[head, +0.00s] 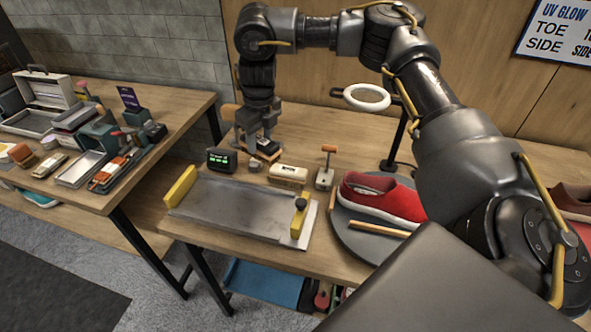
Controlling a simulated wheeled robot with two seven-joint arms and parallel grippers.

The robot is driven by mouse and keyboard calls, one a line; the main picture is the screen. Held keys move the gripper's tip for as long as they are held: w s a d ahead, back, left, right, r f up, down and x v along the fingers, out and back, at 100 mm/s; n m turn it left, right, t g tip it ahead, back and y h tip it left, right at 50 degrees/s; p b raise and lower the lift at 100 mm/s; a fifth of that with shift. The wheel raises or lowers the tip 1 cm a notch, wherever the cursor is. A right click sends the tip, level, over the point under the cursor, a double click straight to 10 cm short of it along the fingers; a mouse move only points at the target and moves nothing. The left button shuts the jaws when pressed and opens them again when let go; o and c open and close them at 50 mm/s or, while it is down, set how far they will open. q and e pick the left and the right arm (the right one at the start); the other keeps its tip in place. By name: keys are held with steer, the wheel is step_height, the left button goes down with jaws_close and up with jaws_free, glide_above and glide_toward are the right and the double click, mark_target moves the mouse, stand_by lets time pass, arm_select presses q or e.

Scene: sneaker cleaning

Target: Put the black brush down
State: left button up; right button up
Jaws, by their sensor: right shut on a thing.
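My right arm reaches over from the right of the head view. Its gripper (257,145) points down at the back of the middle table and is shut on the black brush (268,153). The brush is small, dark and partly hidden by the fingers. It is at or very near the tabletop, between a small dark timer with green digits (222,160) and a pale block-like brush (288,173). I cannot tell if its underside touches the wood. My left gripper is not in view.
A grey metal tray with yellow ends (240,205) lies in front. A small orange-handled tool (326,170) and a red sneaker (385,198) on a round grey turntable (362,238) are to the right. A white ring (366,97) on a stand rises behind the sneaker.

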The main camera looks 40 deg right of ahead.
steer(key=shift+w+d+f+p, duration=0.35)
steer(key=shift+d+f, duration=1.3)
steer(key=shift+d, duration=0.6)
steer(key=shift+w+d+f+p, duration=0.2)
steer(key=shift+w+d+f, duration=0.15)
steer(key=shift+d+f, duration=1.65)
steer(key=shift+w+d+f+p, duration=0.35)
steer(key=shift+d+f, duration=1)
steer(key=shift+d, duration=1.15)
steer(key=f, duration=0.3)
steer(key=shift+w+d+f, duration=0.1)
steer(key=shift+d+f, duration=0.1)
steer(key=shift+f, duration=0.1)
steer(key=o, duration=0.9)
